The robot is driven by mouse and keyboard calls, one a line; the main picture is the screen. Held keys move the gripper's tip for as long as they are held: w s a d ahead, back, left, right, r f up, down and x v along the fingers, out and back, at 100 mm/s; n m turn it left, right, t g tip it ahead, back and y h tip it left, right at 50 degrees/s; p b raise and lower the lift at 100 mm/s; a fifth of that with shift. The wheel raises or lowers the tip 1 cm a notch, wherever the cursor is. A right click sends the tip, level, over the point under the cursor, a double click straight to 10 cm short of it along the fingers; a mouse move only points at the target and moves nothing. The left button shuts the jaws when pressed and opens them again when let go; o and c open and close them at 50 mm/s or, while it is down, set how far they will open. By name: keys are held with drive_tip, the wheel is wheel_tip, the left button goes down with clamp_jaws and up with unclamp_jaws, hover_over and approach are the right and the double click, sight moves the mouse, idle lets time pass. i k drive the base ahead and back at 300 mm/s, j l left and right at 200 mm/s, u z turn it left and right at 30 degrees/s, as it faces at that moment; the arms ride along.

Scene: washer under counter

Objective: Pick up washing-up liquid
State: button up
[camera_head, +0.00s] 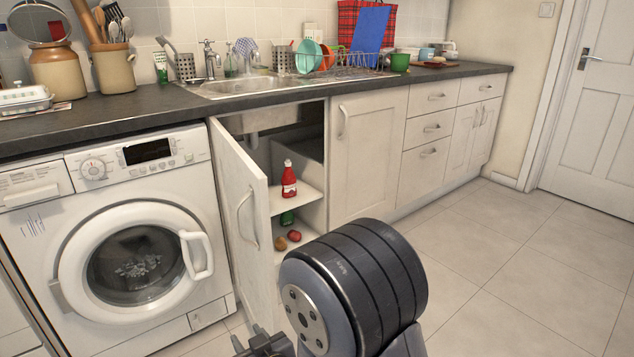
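A red bottle with a pale cap (289,182) stands upright on the upper shelf (303,197) of the open cupboard under the sink. A green item (287,217), partly hidden by that shelf, is below it. A green and white bottle (160,69) stands on the counter left of the sink; I cannot read any label, so which one is washing-up liquid is unclear. My gripper (263,343) shows only in part at the bottom edge, low in front of the cupboard and apart from the bottles. Its fingers are cut off by the frame.
The cupboard door (243,225) stands open on the left, beside the washing machine (130,240). Small round red (294,236) and brown (280,243) items lie on the lower shelf. The tiled floor (510,260) on the right is clear.

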sight(288, 180)
drive_tip(key=i+l+z, duration=0.15)
drive_tip(key=i+l, duration=0.3)
drive_tip(key=i+u, duration=0.1)
drive_tip(key=i, duration=0.85)
drive_tip(key=i+u, duration=0.1)
drive_tip(key=i, duration=0.9)
drive_tip(key=i+j, duration=0.1)
drive_tip(key=i, duration=0.45)
